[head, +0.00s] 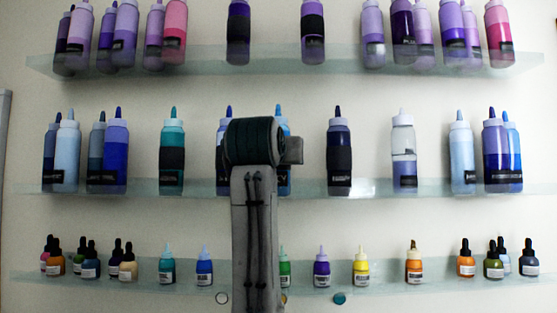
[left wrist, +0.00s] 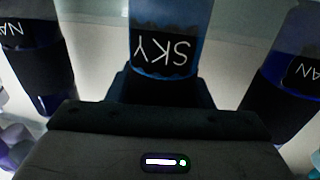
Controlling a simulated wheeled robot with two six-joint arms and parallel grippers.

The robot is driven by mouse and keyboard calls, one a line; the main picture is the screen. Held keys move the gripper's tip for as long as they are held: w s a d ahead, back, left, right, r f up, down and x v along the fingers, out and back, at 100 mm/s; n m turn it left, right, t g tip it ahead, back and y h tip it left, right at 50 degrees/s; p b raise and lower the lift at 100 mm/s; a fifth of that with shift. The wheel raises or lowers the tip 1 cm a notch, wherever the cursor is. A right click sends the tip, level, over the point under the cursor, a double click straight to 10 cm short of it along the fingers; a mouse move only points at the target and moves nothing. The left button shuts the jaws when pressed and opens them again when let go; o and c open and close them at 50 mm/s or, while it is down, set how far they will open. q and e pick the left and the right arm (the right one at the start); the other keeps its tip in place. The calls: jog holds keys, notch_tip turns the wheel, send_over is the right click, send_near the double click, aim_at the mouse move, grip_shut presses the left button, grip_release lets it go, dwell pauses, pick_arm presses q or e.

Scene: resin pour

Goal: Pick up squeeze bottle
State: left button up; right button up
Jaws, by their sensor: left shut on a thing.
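In the left wrist view a blue squeeze bottle labelled SKY (left wrist: 165,48), its lettering upside down, sits between the dark jaws of my left gripper (left wrist: 163,88). The jaws are shut on it. In the head view my left arm rises at the centre and ends in front of the middle shelf. It hides the fingers and the held bottle, so I cannot tell there whether the bottle touches the shelf. Parts of blue bottles show on the arm's left (head: 223,172) and right (head: 285,178). My right gripper is not in view.
Dark blue banded bottles stand close on the left (left wrist: 38,60) and right (left wrist: 282,85) in the left wrist view. The glass middle shelf (head: 380,187) holds several more bottles. An upper shelf (head: 270,62) holds purple and pink bottles; a lower shelf (head: 440,284) holds small dropper bottles.

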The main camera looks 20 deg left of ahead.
aim_at(279, 121)
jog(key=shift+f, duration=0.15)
